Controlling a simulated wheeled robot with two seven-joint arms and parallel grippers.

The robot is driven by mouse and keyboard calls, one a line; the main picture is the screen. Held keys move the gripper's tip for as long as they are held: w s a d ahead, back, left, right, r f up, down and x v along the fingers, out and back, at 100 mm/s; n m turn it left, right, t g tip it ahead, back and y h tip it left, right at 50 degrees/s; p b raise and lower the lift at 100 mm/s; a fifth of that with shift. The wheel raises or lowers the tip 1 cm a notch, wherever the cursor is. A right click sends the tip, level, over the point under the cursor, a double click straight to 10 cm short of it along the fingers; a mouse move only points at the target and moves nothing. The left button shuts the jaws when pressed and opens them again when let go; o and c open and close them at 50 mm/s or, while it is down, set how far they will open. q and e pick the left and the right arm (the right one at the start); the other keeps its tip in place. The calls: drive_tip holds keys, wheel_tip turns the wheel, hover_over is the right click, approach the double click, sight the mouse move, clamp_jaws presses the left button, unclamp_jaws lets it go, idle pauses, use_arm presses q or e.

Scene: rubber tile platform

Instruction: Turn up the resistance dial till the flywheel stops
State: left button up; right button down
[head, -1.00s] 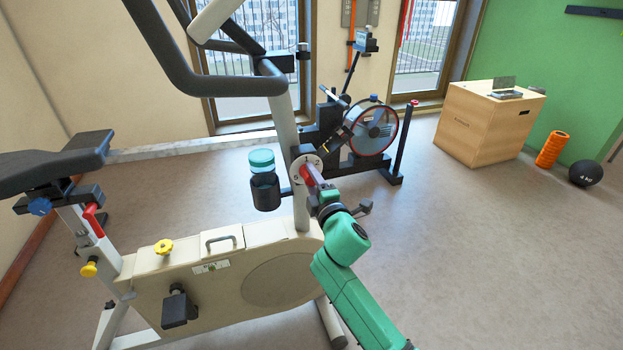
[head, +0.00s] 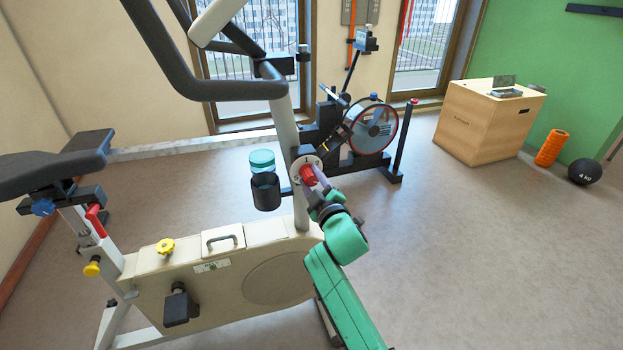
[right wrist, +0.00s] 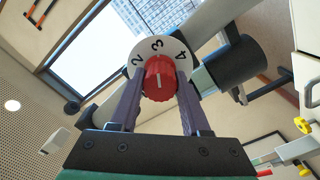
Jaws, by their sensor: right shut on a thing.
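The resistance dial is a red knob (head: 308,174) on a white round plate with black numbers, on the grey post of the exercise bike. In the right wrist view the knob (right wrist: 160,78) shows a white line on its face, pointing roughly toward the 3; the 2 and 4 lie on either side. My right gripper (head: 318,180) is shut on the knob, one purple finger on each side. A wheel with a clear disc (head: 371,128) stands behind the bike; whether it turns cannot be told. My left gripper is out of view.
A cup holder (head: 265,190) with a teal-lidded bottle sits left of the post. The black handlebar (head: 200,88) hangs above, and the cream bike body (head: 225,278) lies below. A wooden box (head: 490,122) stands at the back right.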

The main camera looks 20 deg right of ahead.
drive_tip(key=shift+f, duration=0.1)
drive_tip(key=shift+c, duration=1.9)
unclamp_jaws()
drive_tip(key=shift+s, duration=0.15)
drive_tip(key=s, duration=1.4)
drive_tip(key=shift+s+d, duration=0.15)
drive_tip(key=shift+d, duration=0.3)
